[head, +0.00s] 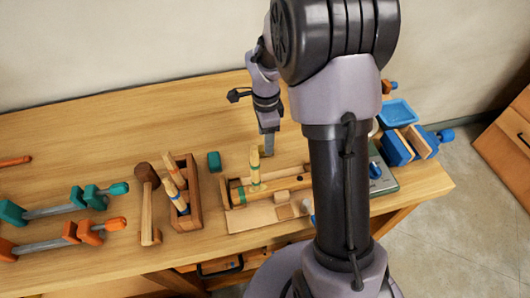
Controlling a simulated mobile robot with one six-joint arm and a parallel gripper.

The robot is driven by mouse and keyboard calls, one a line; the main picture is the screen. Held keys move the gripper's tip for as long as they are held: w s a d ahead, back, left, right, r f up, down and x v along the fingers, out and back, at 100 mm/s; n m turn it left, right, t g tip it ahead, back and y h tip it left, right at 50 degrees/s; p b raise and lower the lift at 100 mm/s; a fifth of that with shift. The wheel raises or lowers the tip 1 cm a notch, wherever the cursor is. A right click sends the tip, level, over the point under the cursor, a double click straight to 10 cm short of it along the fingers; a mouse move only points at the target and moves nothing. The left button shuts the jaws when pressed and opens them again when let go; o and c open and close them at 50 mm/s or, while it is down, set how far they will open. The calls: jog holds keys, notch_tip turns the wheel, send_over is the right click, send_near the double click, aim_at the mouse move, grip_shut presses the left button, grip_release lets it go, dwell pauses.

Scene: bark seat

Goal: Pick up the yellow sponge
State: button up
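A small dull yellow patch (263,154) shows right at the fingertips. It may be the yellow sponge, but it is too small and too covered to be sure. I cannot tell whether the fingers touch it. No other yellow sponge is clearly visible; my arm hides part of the bench on the right.
Left of the gripper are a small green block (214,161), a wooden box (187,215) with sticks, a mallet (147,178) and several clamps. A blue tray (398,112) and a blue vise (398,148) are at the right. The back left of the bench is clear.

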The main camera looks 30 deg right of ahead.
notch_tip(320, 180, down, 5)
jog(key=b, duration=0.2)
jog(key=shift+w+d+f+b, duration=0.1)
jog(key=shift+f+b, duration=0.05)
jog(key=shift+b, duration=0.2)
jog(key=shift+c, duration=0.5)
grip_shut()
jog(key=shift+r, duration=0.2)
notch_tip(320, 180, up, 10)
jog(key=p, duration=0.4)
